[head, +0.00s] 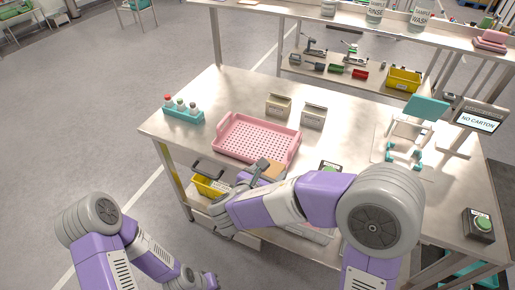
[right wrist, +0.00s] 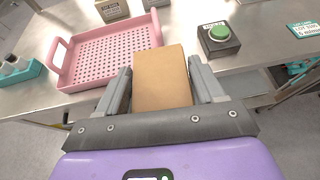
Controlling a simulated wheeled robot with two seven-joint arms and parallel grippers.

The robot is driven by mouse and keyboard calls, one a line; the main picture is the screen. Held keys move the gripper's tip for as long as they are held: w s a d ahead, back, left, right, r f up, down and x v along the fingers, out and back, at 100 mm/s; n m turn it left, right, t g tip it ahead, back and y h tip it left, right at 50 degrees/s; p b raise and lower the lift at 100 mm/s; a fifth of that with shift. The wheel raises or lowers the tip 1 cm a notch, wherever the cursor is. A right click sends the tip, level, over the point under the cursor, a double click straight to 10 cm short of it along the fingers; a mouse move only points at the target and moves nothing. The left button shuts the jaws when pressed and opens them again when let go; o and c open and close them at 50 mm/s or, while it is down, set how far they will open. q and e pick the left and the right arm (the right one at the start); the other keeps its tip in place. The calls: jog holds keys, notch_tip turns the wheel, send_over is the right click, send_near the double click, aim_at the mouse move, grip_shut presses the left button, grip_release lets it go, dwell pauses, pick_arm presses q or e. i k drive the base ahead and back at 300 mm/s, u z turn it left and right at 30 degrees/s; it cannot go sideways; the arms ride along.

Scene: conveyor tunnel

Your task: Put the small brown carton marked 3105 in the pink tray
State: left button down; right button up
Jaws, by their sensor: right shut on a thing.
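The small brown carton (right wrist: 162,78) is between the fingers of my right gripper (right wrist: 163,88), which is shut on it. Its marking does not show. The pink tray (head: 222,145) is empty, with a perforated floor and raised handles. It also shows in the right wrist view (right wrist: 62,84), left of and beyond the carton. My left arm is at the lower left of the head view; its fingers are not clearly visible.
A teal rack of bottles (head: 183,115) stands left of the tray. A green button box (right wrist: 218,40) is right of the carton. A stand and a "NO CARTON" display (head: 478,120) are at the right.

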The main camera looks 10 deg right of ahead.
aim_at(251, 141)
jog(key=i, duration=0.95)
